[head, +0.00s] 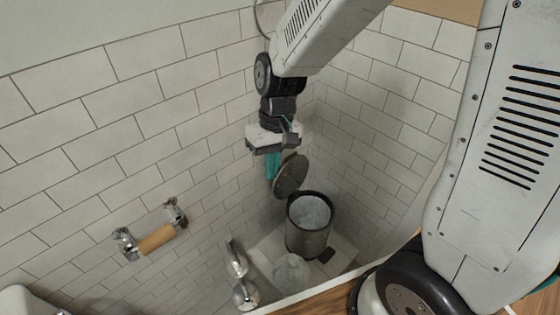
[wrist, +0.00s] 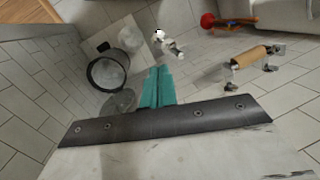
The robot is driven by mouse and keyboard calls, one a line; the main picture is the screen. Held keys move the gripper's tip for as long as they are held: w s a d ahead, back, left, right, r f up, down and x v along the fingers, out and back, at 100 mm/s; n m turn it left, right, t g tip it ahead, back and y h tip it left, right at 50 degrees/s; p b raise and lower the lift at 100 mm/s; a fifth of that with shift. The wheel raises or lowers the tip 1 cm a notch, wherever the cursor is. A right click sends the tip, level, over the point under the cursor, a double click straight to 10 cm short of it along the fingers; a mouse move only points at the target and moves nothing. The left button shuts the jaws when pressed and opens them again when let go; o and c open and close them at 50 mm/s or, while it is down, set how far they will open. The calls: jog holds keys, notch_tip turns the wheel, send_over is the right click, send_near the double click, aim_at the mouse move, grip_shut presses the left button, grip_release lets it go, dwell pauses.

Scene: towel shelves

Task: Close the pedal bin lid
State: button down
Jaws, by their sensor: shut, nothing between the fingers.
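The dark round pedal bin (head: 306,241) stands upright in the tiled corner with a pale liner inside. Its lid (head: 291,176) is raised, standing steeply above the rim on the wall side. A dark pedal (head: 327,255) shows at its foot. My gripper (head: 272,177) points down with its teal fingers together, empty, close beside the lid in the picture; I cannot tell whether they touch. In the wrist view the open bin (wrist: 92,76) is left of the fingers (wrist: 158,72), and the lid (wrist: 122,102) lies just left of the fingers, partly cut off by the gripper body.
A paper holder with a nearly bare roll (head: 156,239) sticks out from the left wall. Chrome pieces (head: 246,294) and a clear, crumpled-looking object (head: 291,271) stand near the bin. A red-ended object (wrist: 208,20) lies farther off. Tiled walls close in the corner behind the bin.

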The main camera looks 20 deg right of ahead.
jog(key=w+a+f+n+t+h, duration=0.1)
jog(key=w+a+f+t, duration=0.1)
jog(key=w+f, duration=0.65)
jog(key=w+a+f+n+t+h, duration=0.1)
jog(key=w+a+f+t, duration=0.2)
jog(key=f, duration=1.1)
jog(key=w+a+f+t+h, duration=0.1)
jog(key=w+f+t, duration=0.1)
jog(key=w+f, duration=0.7)
jog(key=d+f+n+t+h, duration=0.3)
jog(key=d+f+t+h, duration=0.3)
jog(key=d, duration=0.3)
notch_tip(320, 180, up, 8)
jog(key=w+d+n+t+h, duration=0.1)
jog(key=w+d+n+h, duration=0.15)
jog(key=h, duration=0.35)
jog(key=x, duration=0.9)
jog(key=shift+d, duration=0.35)
jog(key=shift+s+m, duration=0.1)
jog(key=shift+m, duration=0.15)
